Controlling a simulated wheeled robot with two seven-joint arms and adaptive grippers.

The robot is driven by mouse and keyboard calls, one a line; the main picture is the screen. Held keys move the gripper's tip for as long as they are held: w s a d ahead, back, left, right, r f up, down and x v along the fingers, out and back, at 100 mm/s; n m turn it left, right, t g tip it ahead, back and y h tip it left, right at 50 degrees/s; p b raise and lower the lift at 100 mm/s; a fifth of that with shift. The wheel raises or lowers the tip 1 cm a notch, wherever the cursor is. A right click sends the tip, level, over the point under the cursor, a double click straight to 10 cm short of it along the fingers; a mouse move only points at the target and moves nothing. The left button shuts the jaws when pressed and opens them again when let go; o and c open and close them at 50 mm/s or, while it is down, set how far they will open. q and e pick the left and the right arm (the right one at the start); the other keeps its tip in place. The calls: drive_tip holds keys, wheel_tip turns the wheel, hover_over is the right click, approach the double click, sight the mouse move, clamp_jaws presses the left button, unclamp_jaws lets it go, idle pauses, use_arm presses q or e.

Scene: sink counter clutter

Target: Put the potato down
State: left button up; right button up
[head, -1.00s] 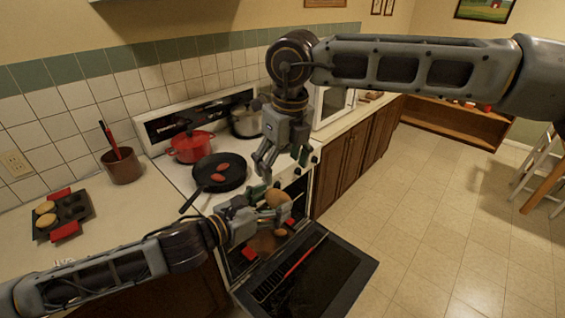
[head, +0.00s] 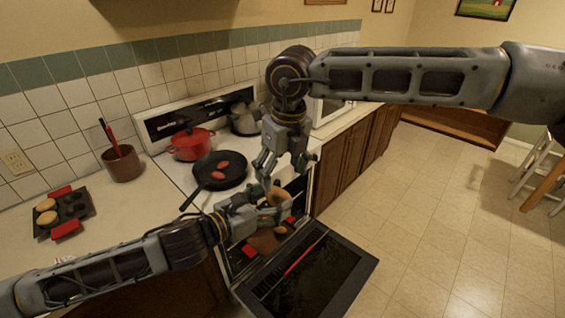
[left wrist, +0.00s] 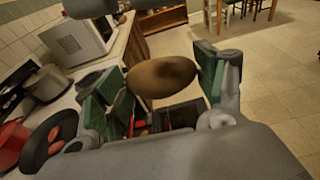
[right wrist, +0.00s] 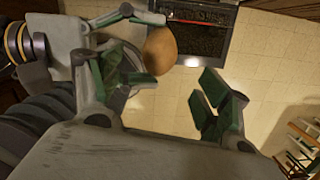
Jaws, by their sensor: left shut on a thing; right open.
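My left gripper (head: 268,206) is shut on a brown potato (head: 276,195) and holds it in the air in front of the stove. In the left wrist view the potato (left wrist: 161,77) sits between the green-padded fingers. My right gripper (head: 268,168) is open and empty, just above and beside the potato. In the right wrist view the potato (right wrist: 160,50) is outside its spread fingers, against the left gripper. A second small brown item, perhaps another potato (head: 280,230), shows lower down by the oven opening.
The oven door (head: 305,275) hangs open below; a brown tray with red grips (head: 266,241) shows in the opening. A black pan (head: 218,171), a red pot (head: 192,143) and a grey pot (head: 245,120) stand on the stove. A muffin tin (head: 66,208) lies left.

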sight(279, 192)
drive_tip(key=shift+w+a+f, duration=0.15)
drive_tip(key=shift+w+f, duration=0.05)
drive_tip(key=shift+f, duration=1.3)
drive_tip(key=shift+w+a+f, duration=0.15)
drive_tip(key=shift+f, duration=1.4)
drive_tip(key=shift+w+a+f, duration=0.15)
drive_tip(key=shift+w+f, duration=0.05)
drive_tip(key=shift+f, duration=1.3)
drive_tip(key=shift+c, duration=0.3)
drive_tip(key=c, duration=1)
use_arm(q)
drive_tip(key=o, duration=1.3)
use_arm(e)
drive_tip(key=shift+c, duration=0.5)
use_arm(q)
drive_tip(key=shift+f, duration=0.1)
